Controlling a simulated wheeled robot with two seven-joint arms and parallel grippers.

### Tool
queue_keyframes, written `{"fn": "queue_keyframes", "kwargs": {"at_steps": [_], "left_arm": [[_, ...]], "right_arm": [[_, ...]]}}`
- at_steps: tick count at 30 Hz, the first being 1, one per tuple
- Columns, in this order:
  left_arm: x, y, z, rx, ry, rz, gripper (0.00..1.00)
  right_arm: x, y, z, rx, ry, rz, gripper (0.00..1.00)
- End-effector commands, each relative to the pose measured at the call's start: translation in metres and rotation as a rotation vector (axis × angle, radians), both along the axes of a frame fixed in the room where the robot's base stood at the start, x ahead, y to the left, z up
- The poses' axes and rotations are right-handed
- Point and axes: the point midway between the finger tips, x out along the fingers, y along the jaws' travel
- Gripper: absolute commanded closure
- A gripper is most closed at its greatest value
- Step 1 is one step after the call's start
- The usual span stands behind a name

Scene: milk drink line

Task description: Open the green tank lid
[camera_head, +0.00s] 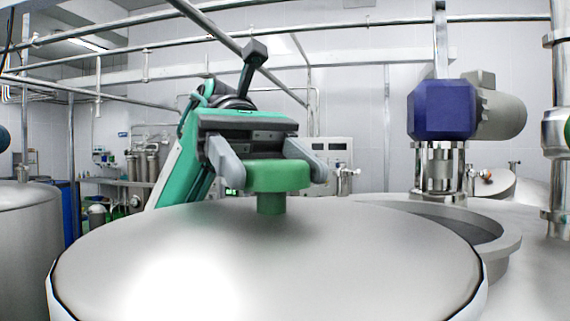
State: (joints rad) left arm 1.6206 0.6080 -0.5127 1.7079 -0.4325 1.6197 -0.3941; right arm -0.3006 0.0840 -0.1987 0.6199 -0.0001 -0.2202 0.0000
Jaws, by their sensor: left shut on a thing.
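The tank lid (160,255) is a large, round, pale metal disc that fills the lower foreground. A green knob (278,180) on a short green stem stands on its top. My left gripper (270,170) is shut on the knob, with one grey finger on each side. To the right, the curved rim (505,238) of the tank opening shows beyond the lid's edge. The lid sits off to the left of this rim and looks raised from it, hiding most of the opening. My right gripper is not in view.
A blue motor (442,110) on a metal column stands behind the rim at the right. A vertical steel pipe (559,160) is at the right edge. Another metal tank (28,230) stands at the left. Overhead pipes (215,30) cross above my left arm.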

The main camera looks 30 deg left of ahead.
Motion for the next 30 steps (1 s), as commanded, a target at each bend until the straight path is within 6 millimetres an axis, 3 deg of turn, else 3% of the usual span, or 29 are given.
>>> {"fn": "queue_keyframes", "kwargs": {"at_steps": [10,11,14,24,30], "left_arm": [[0.000,0.001,0.001,-0.002,0.001,0.001,0.79],[0.000,0.001,0.001,-0.002,0.001,0.001,0.35],[0.000,0.001,0.001,-0.002,0.001,0.000,0.18],[0.002,0.002,0.002,-0.002,0.001,0.000,0.18],[0.015,0.021,0.010,-0.004,0.001,0.001,0.18]], "right_arm": [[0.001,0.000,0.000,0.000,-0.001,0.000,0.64],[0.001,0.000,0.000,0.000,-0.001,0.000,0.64],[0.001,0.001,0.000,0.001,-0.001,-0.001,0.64],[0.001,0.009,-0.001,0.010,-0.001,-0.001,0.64],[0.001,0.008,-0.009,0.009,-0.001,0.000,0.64]]}}
